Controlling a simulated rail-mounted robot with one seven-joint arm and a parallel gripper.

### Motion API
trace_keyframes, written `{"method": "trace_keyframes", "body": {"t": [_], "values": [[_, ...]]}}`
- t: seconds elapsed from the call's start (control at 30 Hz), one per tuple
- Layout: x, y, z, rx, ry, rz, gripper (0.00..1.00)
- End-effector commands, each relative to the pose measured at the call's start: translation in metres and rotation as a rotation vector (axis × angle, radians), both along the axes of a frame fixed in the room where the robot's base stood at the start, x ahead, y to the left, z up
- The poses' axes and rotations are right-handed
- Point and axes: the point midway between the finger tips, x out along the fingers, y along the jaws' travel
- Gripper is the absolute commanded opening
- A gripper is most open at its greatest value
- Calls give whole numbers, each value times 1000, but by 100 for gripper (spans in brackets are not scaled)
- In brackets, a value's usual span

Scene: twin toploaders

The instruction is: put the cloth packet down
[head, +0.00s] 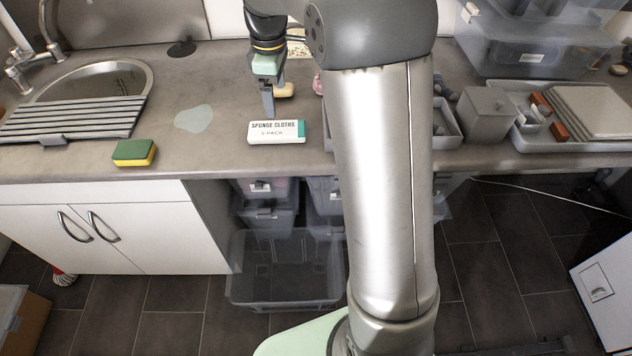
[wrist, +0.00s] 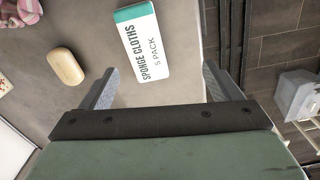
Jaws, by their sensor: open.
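The cloth packet (head: 277,132), a white box with a teal end and "SPONGE CLOTHS 5 PACK" on it, lies flat on the grey counter (head: 220,155) near its front edge. My gripper (head: 269,112) is just above and behind it in the head view, pointing down. In the wrist view, the packet (wrist: 143,46) lies mostly beyond the two spread fingertips (wrist: 160,75), its lower end near the gap between them. The jaws are open and hold nothing. The exact height of the fingertips over the packet is hard to tell.
A cream soap bar (wrist: 66,66) lies left of the packet in the wrist view, with a pink item (wrist: 28,12) beyond. A green-yellow sponge (head: 134,152) and pale green patch (head: 194,118) are left on the counter. Grey bins and trays (head: 560,140) stand right. A clear crate (head: 285,270) is below.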

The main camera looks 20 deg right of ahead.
Motion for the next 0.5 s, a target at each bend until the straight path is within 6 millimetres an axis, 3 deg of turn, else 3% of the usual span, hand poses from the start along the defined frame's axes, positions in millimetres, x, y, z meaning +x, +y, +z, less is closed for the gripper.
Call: {"method": "trace_keyframes", "body": {"t": [0.13, 0.3, 0.4, 0.5], "values": [[-91, 2, 8, 2, -17, -310, 85], [-200, 3, -12, 14, -31, -700, 85], [-249, 3, -29, 21, -34, -877, 85], [-281, 3, -43, 28, -35, -995, 85]]}}
